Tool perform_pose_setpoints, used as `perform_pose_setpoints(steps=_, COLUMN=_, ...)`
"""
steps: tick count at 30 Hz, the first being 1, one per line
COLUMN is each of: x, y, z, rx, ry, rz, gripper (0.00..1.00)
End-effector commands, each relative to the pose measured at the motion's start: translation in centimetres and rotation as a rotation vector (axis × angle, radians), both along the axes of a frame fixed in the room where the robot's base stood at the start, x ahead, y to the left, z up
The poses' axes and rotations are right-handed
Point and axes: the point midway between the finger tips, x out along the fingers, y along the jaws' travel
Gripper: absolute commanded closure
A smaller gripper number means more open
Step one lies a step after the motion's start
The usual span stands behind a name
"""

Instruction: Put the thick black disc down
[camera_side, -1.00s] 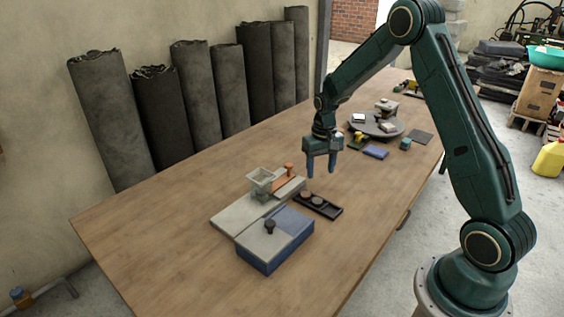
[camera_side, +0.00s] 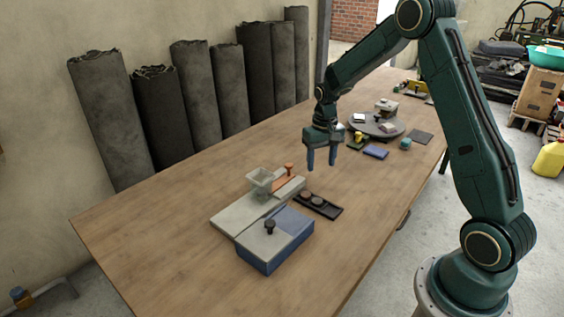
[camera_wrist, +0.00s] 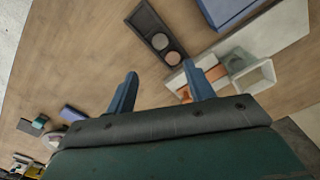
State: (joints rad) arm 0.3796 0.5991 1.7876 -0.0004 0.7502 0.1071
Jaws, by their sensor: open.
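My gripper (camera_side: 322,160) is open and empty, above the table with its fingers pointing down. In the wrist view its two blue fingers (camera_wrist: 160,70) stand apart with nothing between them. A long black tray (camera_side: 331,212) lies on the table below and nearer the side camera; it also shows in the wrist view (camera_wrist: 142,18).
A blue box with a grey top and dark knob (camera_side: 269,227), a grey plate (camera_side: 232,217), a pale square funnel (camera_side: 261,181) and an orange piece (camera_side: 289,170) stand near the tray. A round grey turntable (camera_side: 376,127) and a blue block (camera_side: 376,152) lie farther back.

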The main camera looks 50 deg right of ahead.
Motion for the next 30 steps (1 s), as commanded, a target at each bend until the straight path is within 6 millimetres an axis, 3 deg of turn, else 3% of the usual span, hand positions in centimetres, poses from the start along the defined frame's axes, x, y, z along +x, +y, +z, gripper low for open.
perform_pose_setpoints(steps=5, x=-0.4, y=1.1, z=2.3, rx=-0.009, ry=-0.023, rz=0.024, gripper=0.47)
perform_pose_setpoints(steps=14, x=-2.9, y=4.9, z=9.0, rx=-0.037, ry=-0.101, rz=0.105, gripper=0.47)
perform_pose_setpoints(steps=21, x=-6.2, y=8.1, z=13.8, rx=-0.058, ry=-0.168, rz=0.175, gripper=0.47)
perform_pose_setpoints(steps=30, x=-11.4, y=11.8, z=18.2, rx=-0.081, ry=-0.256, rz=0.264, gripper=0.47)
